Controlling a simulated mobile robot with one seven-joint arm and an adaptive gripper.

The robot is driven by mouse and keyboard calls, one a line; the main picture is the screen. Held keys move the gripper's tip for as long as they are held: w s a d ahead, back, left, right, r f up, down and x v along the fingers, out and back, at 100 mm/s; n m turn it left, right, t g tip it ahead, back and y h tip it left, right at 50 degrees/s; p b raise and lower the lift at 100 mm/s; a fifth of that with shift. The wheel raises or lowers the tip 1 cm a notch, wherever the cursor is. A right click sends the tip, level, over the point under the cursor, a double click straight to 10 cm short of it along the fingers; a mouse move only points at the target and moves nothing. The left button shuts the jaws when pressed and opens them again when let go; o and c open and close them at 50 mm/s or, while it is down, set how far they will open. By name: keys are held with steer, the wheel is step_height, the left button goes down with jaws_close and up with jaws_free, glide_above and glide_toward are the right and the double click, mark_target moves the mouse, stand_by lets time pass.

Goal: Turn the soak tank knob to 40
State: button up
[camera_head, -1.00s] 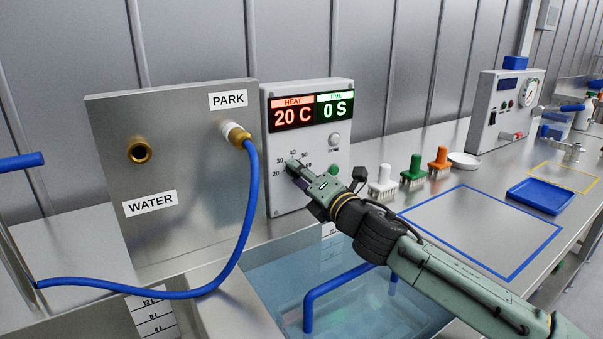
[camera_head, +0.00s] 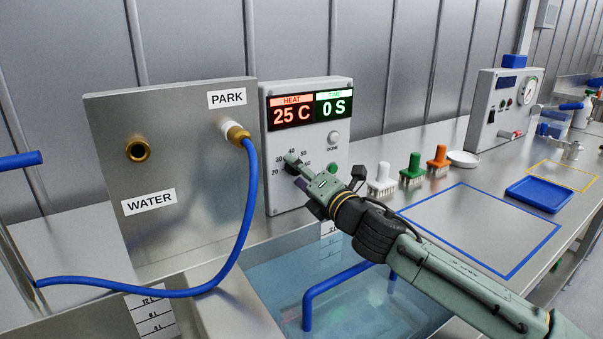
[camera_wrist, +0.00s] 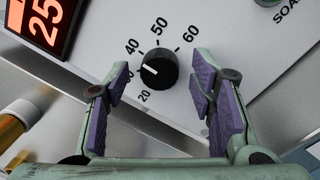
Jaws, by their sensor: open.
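The soak tank knob (camera_wrist: 159,68) is black and round with a white pointer line. In the wrist view its pointer aims left, between the 20 and 40 marks of the printed dial. The control panel (camera_head: 342,165) is a light grey box whose red HEAT display (camera_head: 291,112) reads 25 C and whose green TIME display (camera_head: 334,106) reads 0 S. My gripper (camera_wrist: 165,95) is open. Its purple-padded fingers stand apart on either side below the knob, with no visible contact.
The soak tank (camera_head: 290,275) with water and a blue bent pipe lies below. Left is a metal panel with a blue hose (camera_head: 250,200). White, green and orange brushes (camera_head: 437,158) stand on the counter at right, near a blue tray (camera_head: 540,194).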

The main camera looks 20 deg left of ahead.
steer(key=v, duration=1.2)
